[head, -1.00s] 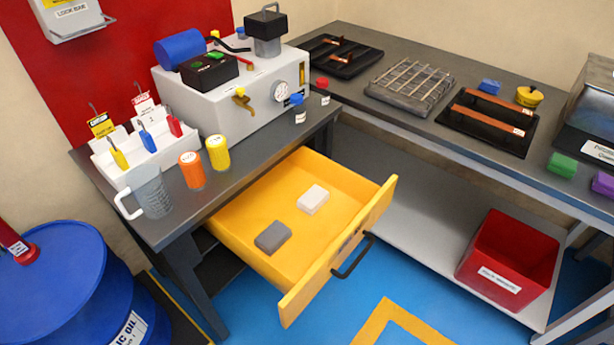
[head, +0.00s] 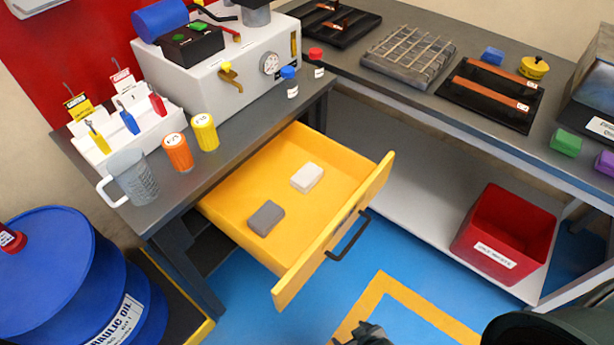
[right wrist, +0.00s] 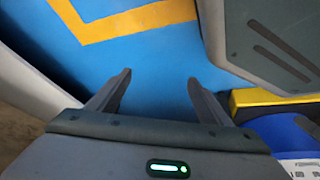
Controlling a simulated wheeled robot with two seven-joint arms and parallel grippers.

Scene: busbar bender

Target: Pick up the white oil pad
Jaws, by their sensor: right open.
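The white oil pad (head: 307,177) lies flat in the open yellow drawer (head: 240,197), toward its back right. A grey pad (head: 266,218) lies in the same drawer, nearer the front left. My right gripper (head: 368,334) just enters the bottom edge of the head view, in front of the drawer and apart from it. In the right wrist view its two fingers (right wrist: 160,82) are spread, with only blue floor between them. The white pad is not seen in the right wrist view. My left gripper is not in view.
The drawer front with its black handle (head: 348,236) faces the blue floor. A bench (head: 225,142) with cups and a machine stands above the drawer. A blue oil drum (head: 60,270) is at left. A red bin (head: 503,235) sits on the lower shelf at right.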

